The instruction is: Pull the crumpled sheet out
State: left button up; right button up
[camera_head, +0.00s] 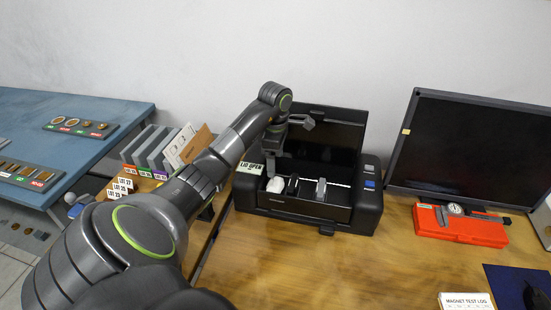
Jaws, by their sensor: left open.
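A black printer-like machine (370,205) stands on the wooden table with its lid raised at the back. A small white crumpled sheet (275,185) shows at the left of its open front bay. My left arm comes in from the lower left and bends down over the machine. My left gripper (272,165) is open, just above and behind the white sheet, with no visible hold on it. Its fingertips are small and dark against the dark interior. My right gripper is not in view.
A dark monitor (475,150) and a red case (460,228) with a gauge stand to the right. Binders (150,147) and lot cards (122,187) lie left. The table in front of the machine is clear.

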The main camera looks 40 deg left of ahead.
aim_at(276, 183)
pick_arm(q)
notch_tip(276, 183, down, 8)
jog(key=b, duration=0.7)
jog(key=shift+w+a, duration=0.1)
jog(key=shift+f, duration=0.3)
jog(key=shift+f+b, duration=0.15)
jog(key=shift+b, duration=0.25)
jog(key=shift+c, duration=0.2)
jog(key=c, duration=0.4)
notch_tip(276, 183, up, 10)
jog(key=p, duration=1)
